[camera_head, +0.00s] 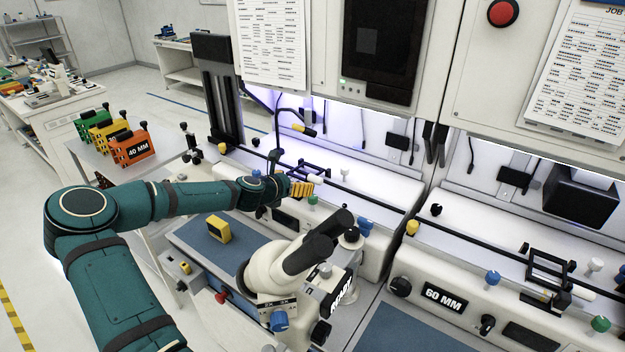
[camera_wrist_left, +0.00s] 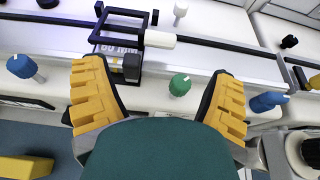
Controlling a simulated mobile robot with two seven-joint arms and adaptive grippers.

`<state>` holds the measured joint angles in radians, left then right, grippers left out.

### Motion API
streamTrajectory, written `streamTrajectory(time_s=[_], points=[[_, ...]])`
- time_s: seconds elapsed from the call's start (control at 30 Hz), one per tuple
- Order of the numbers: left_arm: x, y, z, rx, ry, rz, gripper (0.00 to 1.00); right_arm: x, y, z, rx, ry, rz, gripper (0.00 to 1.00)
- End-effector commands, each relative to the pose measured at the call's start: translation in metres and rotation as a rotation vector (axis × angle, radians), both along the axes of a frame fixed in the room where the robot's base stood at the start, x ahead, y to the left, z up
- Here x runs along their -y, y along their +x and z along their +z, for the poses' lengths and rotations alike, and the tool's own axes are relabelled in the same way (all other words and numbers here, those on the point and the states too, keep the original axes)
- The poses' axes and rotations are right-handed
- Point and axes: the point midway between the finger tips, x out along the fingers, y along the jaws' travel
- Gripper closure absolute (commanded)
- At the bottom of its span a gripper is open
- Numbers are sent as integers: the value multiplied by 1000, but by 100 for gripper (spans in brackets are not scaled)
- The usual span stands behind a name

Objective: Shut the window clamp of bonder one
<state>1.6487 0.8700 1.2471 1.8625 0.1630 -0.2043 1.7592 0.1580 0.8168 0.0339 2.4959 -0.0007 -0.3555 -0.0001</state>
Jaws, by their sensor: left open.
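The window clamp (camera_wrist_left: 130,35) of the nearer bonder (camera_head: 385,215) is a black frame with a white handle (camera_wrist_left: 160,40). It sits on the rail just beyond my fingertips in the left wrist view. In the head view its white handle (camera_head: 315,179) shows just past my left gripper (camera_head: 298,188), which hides part of the frame. Whether the frame lies flat or stands tilted I cannot tell. My left gripper, with yellow fingers, also shows in the wrist view (camera_wrist_left: 160,98); it is open and empty, its fingers apart. My right gripper is not in view.
A green knob (camera_wrist_left: 180,85) stands between my fingers' lines, with blue knobs (camera_wrist_left: 20,66) (camera_wrist_left: 268,101) either side. A white microscope (camera_head: 285,265) stands right of my arm. A yellow block (camera_head: 218,229) lies on the blue mat (camera_head: 245,242). A second bonder (camera_head: 470,255) stands right.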

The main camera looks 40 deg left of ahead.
Motion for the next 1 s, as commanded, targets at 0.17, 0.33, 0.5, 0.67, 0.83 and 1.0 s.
streamTrajectory(time_s=[0.17, 0.33, 0.5, 0.67, 0.83, 1.0], points=[[-2, 24, -11, 1, 2, -2, 15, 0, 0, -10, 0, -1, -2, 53], [-4, 45, -20, 1, 0, -2, 15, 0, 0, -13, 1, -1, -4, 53], [-6, 66, -27, 1, 0, -2, 15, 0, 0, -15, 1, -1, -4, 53], [-8, 84, -35, 0, 1, -1, 15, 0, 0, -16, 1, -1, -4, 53], [-10, 98, -41, 0, 1, -3, 15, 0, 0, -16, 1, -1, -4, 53], [-11, 103, -43, 0, 1, -2, 15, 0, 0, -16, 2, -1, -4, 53]])
